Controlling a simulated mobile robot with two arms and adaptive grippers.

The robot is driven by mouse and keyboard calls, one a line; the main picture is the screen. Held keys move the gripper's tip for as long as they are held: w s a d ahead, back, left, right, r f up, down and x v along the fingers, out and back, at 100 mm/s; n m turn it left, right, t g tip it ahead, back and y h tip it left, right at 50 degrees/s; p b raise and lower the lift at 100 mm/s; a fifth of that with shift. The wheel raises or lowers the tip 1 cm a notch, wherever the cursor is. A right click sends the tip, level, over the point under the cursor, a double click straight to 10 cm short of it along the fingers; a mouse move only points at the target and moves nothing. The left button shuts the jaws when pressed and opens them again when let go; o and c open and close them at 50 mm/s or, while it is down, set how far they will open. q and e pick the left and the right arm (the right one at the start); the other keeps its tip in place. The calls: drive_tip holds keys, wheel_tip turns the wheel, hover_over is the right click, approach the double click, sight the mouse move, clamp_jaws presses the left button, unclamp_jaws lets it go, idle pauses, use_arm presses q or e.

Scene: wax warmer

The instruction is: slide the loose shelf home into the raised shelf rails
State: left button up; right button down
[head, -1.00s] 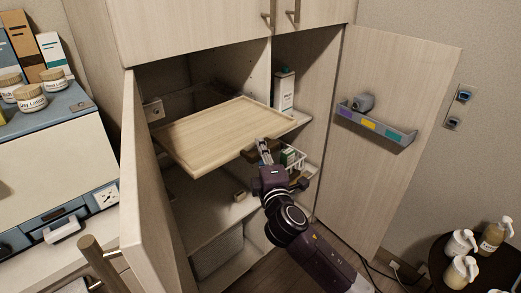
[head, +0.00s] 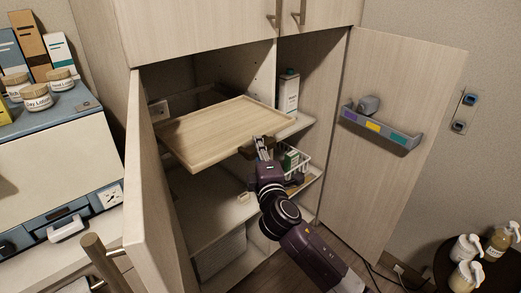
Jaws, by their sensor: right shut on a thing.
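The loose shelf (head: 215,132) is a pale wood board with a raised rim. It lies partly inside the left bay of the open cabinet, and its front corner sticks out past the opening. The raised shelf rails cannot be made out; the shelf and cabinet walls hide the sides. My left gripper is not in view.
The open left door (head: 150,190) stands close to the shelf's left corner. The middle divider (head: 262,75) is on its right. A white carton (head: 288,91) and a white basket (head: 293,160) stand in the right bay. The open right door (head: 385,140) carries a grey bin (head: 380,129).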

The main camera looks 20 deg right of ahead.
sight(241, 137)
drive_tip(key=shift+w+a+r, duration=0.1)
drive_tip(key=shift+w+a, duration=0.1)
drive_tip(key=shift+w, duration=0.3)
drive_tip(key=shift+w+a+r, duration=0.1)
drive_tip(key=shift+w+a, duration=0.05)
drive_tip(key=shift+w, duration=0.35)
idle(0.4)
drive_tip(key=shift+w+a+b, duration=0.25)
drive_tip(key=shift+w+b, duration=0.05)
drive_tip(key=shift+w, duration=0.4)
drive_tip(key=shift+w+a+b, duration=0.25)
drive_tip(key=shift+w+b, duration=0.1)
drive_tip(key=shift+w, duration=0.35)
drive_tip(key=shift+w+a+b, duration=0.25)
drive_tip(key=shift+w+b, duration=0.05)
drive_tip(key=shift+w, duration=0.4)
drive_tip(key=shift+w+a, duration=0.1)
drive_tip(key=shift+w, duration=0.15)
drive_tip(key=shift+w, duration=0.2)
